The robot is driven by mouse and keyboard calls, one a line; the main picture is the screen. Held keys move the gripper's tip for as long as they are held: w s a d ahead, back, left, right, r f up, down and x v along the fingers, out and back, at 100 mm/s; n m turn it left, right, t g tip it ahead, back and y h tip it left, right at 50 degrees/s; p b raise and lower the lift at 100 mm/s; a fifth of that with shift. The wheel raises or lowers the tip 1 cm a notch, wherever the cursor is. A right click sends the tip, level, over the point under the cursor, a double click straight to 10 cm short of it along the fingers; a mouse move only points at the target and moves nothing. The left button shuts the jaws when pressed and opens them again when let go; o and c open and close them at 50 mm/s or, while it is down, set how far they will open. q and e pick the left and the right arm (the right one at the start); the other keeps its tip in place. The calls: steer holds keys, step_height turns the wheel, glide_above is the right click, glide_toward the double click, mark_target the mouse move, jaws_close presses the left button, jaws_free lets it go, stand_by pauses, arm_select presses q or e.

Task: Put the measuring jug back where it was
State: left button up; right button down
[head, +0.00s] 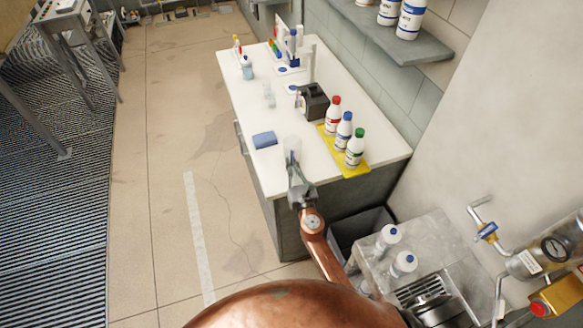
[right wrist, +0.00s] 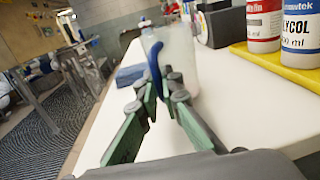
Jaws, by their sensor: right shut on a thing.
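The measuring jug (head: 291,146) is a clear, pale vessel with a blue handle, near the front end of the white bench top (head: 243,98). In the right wrist view the jug (right wrist: 181,55) stands upright right in front of my fingers. My right gripper (head: 296,176) reaches over the bench's near edge. In the right wrist view its green-padded fingers (right wrist: 162,92) are shut on the jug's blue handle. I cannot tell whether the jug's base touches the bench. My left gripper is not in view.
A blue sponge-like block (head: 264,139) lies left of the jug. Several capped bottles stand on a yellow mat (head: 352,171) at right, with a dark box (head: 313,101) behind. A wash bottle (head: 247,68) and small glassware (head: 269,94) stand farther back. Bench room near the jug is clear.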

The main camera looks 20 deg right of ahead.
steer(key=shift+f, duration=0.1)
steer(key=shift+f, duration=0.1)
steer(key=shift+f, duration=0.15)
steer(key=c, duration=2.1)
jaws_free()
steer(key=shift+r, duration=0.2)
steer(key=s, duration=1.2)
steer(key=shift+a, duration=0.4)
